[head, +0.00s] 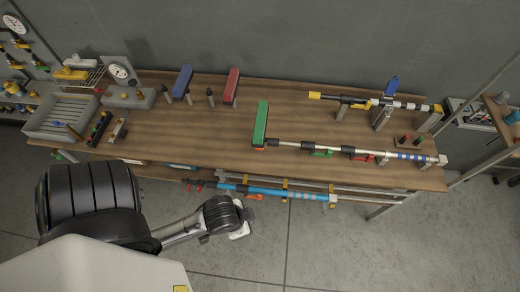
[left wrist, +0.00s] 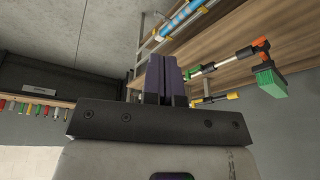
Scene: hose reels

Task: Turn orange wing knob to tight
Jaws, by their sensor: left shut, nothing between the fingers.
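I cannot tell for sure which part is the orange wing knob. A small orange-red piece (head: 252,196) sits by the blue pole (head: 275,193) under the bench's front edge. Another orange piece (head: 259,148) shows at the green block (head: 261,123) on the end of a white pole (head: 335,149). In the left wrist view an orange piece (left wrist: 261,43) stands beside the green block (left wrist: 271,81). My left gripper (head: 241,230) is in front of the bench, apart from the poles. Its fingers (left wrist: 164,78) are shut and empty. My right gripper is in neither view.
The wooden bench (head: 190,128) carries blue (head: 183,81) and red (head: 232,85) blocks on stands, a grey tray (head: 61,117) and a second pole (head: 360,101). A shelf (head: 505,115) stands at the right. The floor before the bench (head: 330,245) is clear.

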